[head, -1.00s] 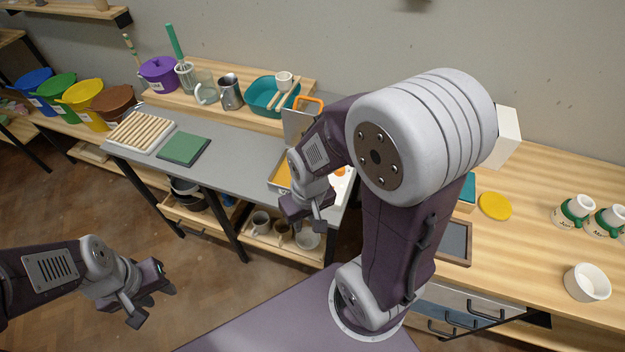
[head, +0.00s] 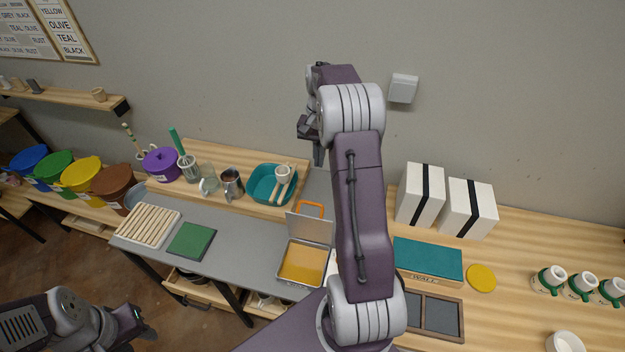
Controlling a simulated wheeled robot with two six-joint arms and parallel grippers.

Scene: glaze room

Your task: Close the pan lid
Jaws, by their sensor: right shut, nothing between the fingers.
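The pan (head: 287,281) is a shallow rectangular metal pan with orange-yellow contents, on the grey bench in the lower middle of the head view. Its lid (head: 306,229) stands open, raised along the pan's back edge, with an orange handle (head: 310,206) at the top. My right gripper (head: 312,145) is shut and empty, raised above and behind the lid, apart from it. My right arm hides what lies just right of the pan and lid. My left gripper (head: 140,324) is low at the left, in front of the bench and away from the pan; its jaw opening is unclear.
A teal basin (head: 262,183) with a white cup and wooden sticks stands behind the lid, left of it. A metal pitcher (head: 231,185), a green mat (head: 191,240) and a ribbed rack (head: 148,226) are further left. White boxes (head: 420,194) and a teal box (head: 428,259) stand right of my arm.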

